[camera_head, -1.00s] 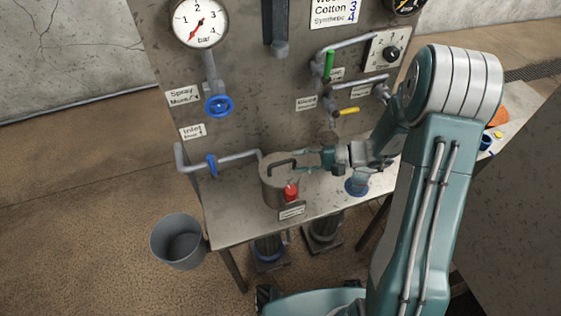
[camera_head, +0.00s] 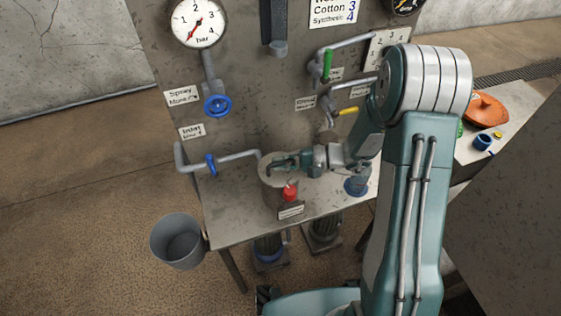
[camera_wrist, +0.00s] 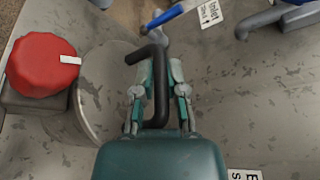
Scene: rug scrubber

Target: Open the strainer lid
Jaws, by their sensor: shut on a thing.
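The strainer is a grey metal cylinder (camera_head: 280,195) on the bench, with its round lid on top. The lid (camera_wrist: 97,100) also shows in the wrist view, with a black bar handle (camera_wrist: 157,60) over it. My gripper (camera_wrist: 160,75) is shut on this handle, with a finger on each side of it. In the head view my gripper (camera_head: 285,163) reaches over the strainer from the right and hides part of the lid. A red knob (camera_wrist: 42,64) with a white mark sits beside the lid; it also shows at the strainer's front (camera_head: 290,190).
A blue-handled inlet pipe (camera_head: 211,165) runs to the strainer's left. Above are a blue wheel valve (camera_head: 218,105), a green lever (camera_head: 327,65) and a yellow lever (camera_head: 347,111). A grey bucket (camera_head: 178,241) stands on the floor at left. The bench front (camera_head: 228,229) is bare.

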